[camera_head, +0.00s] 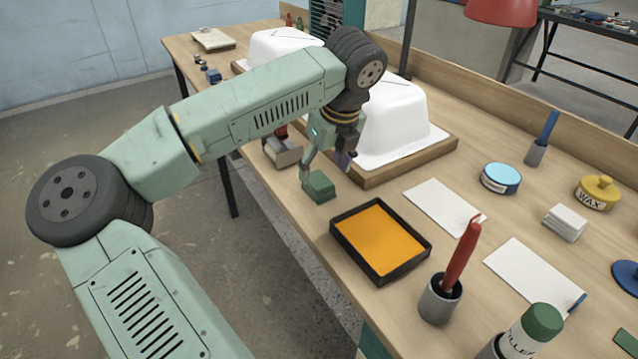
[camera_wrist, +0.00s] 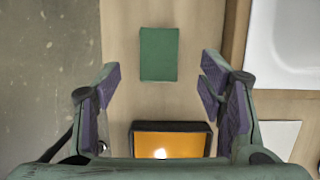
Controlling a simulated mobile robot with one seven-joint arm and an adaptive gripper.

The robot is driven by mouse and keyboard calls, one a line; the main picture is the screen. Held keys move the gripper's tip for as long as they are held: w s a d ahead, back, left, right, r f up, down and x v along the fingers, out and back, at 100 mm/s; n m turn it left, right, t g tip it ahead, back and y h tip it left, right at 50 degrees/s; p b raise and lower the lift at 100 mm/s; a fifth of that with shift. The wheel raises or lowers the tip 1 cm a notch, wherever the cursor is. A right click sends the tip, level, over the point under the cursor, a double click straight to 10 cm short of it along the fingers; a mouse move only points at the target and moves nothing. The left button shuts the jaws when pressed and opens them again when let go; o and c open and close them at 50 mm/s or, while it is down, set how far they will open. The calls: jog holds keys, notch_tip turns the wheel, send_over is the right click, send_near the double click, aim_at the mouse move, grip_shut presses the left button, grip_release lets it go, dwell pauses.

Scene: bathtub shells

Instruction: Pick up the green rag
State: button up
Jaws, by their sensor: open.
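The green rag (camera_head: 319,187) is a small folded block lying on the wooden table near its front edge, just left of the black tray. In the wrist view the green rag (camera_wrist: 159,54) shows as a green rectangle, ahead of and between the fingers. My gripper (camera_head: 327,170) is over the table right by the rag in the head view. In the wrist view my gripper (camera_wrist: 163,92) is open with its purple-padded fingers spread wide and nothing between them. The height of the fingers over the rag is hard to tell.
A black tray with an orange inside (camera_head: 336,237) lies close to the rag. A white tub shell (camera_head: 410,115) on a wooden base stands behind it. A grey-and-red tool (camera_head: 284,152) lies left of the gripper. A grey cup (camera_head: 440,300) with a red stick stands at the front.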

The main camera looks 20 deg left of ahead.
aim_at(319, 180)
jog(key=shift+p+x, duration=1)
jog(key=shift+x, duration=1.7)
jog(key=shift+s, duration=0.1)
jog(key=c, duration=1.2)
jog(key=shift+r, duration=0.15)
jog(key=shift+c, duration=0.2)
jog(key=shift+r+b, duration=0.4)
jog(key=shift+r, duration=0.1)
notch_tip(319, 180, up, 2)
jog(key=shift+r+b, duration=0.1)
jog(key=shift+b, duration=0.4)
jog(key=s+r+b, duration=0.1)
jog(key=s+b, duration=0.3)
jog(key=s, duration=1.2)
jog(key=shift+a+r, duration=0.3)
jog(key=shift+a, duration=0.05)
jog(key=o, duration=0.6)
jog(key=c, duration=0.5)
